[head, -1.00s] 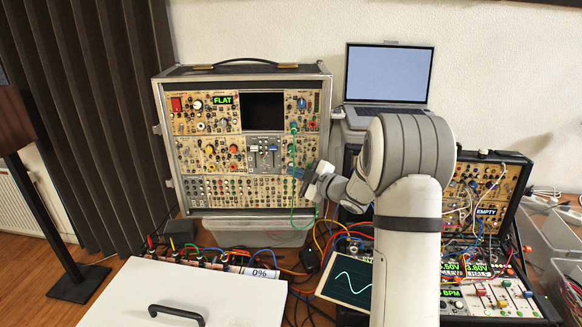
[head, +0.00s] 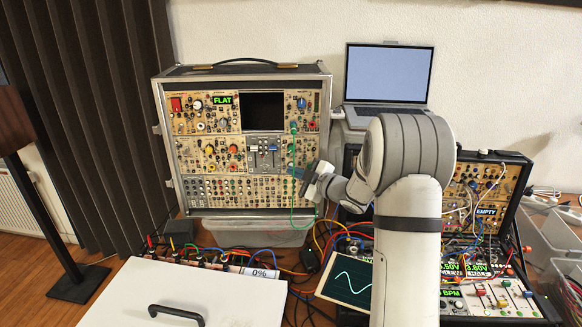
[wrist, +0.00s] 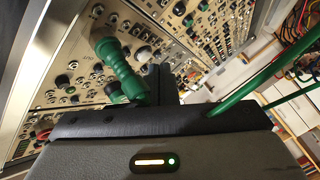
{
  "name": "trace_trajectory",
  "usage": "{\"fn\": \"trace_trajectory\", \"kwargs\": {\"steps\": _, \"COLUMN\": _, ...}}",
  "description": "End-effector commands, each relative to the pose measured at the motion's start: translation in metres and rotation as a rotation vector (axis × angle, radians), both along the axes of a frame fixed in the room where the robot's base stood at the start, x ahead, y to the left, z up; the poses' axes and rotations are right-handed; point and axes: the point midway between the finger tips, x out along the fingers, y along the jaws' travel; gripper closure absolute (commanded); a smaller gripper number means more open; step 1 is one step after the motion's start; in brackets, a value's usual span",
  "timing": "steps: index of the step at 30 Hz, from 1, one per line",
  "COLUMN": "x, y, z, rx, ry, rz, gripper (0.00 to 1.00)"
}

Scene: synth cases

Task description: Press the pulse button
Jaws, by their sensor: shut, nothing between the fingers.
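A tall case of tan synth modules (head: 205,160) stands upright at the back, with many small knobs, jacks and buttons. My gripper (head: 297,172) is shut and empty, at the lower right part of this case's panel. In the wrist view its dark fingertips (wrist: 160,82) are close to the panel, beside a green plug (wrist: 120,68) and small pale knobs or buttons. I cannot tell which control is the pulse button, or whether the fingertips touch the panel. The fingers hide part of the panel behind them.
A green cable (head: 293,215) hangs from the panel near my gripper. A laptop (head: 388,75) stands behind my arm. A second synth case (head: 500,185) with many patch cables is at the right. A screen with a wave (head: 347,277) and a white lid (head: 150,290) lie in front.

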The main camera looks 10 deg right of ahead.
Motion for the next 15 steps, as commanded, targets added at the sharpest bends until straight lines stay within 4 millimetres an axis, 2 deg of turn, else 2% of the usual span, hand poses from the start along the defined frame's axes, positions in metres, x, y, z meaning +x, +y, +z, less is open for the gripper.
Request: {"fn": "trace_trajectory", "kwargs": {"steps": 15, "x": 0.007, "y": -0.0014, "z": -0.0006, "rx": -0.001, "ry": -0.001, "rz": 0.0, "gripper": 1.0}}
